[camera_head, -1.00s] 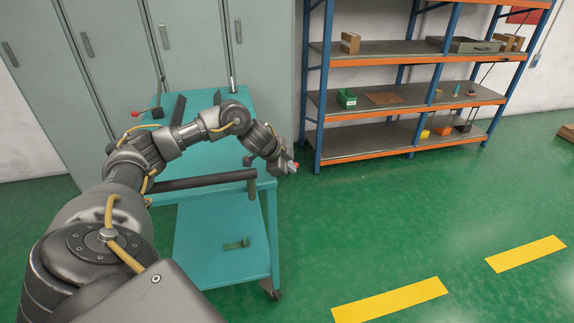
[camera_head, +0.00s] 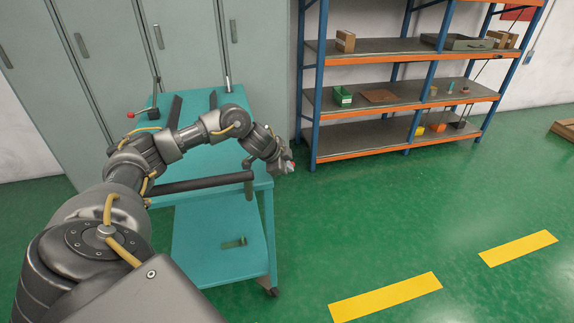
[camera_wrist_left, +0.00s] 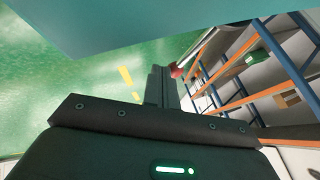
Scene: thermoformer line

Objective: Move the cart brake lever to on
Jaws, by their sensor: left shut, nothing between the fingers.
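The teal cart (camera_head: 225,163) stands in the left half of the head view, with its lower shelf visible. A thin lever with a red knob (camera_head: 131,115) sticks out at the cart's far left side. My left arm reaches across the cart top. My left gripper (camera_head: 287,166) is shut and empty, just beyond the cart's right edge. A small red piece (camera_wrist_left: 177,71) shows close to the fingertips in the left wrist view; I cannot tell whether they touch or whether it belongs to a lever. My right gripper is not in view.
A dark bar (camera_head: 205,184) runs along the cart's near side. Grey lockers (camera_head: 185,45) stand behind the cart. A blue and orange shelf rack (camera_head: 395,98) holding several items stands beyond the gripper. Green floor with yellow stripes (camera_head: 385,297) is clear on the right.

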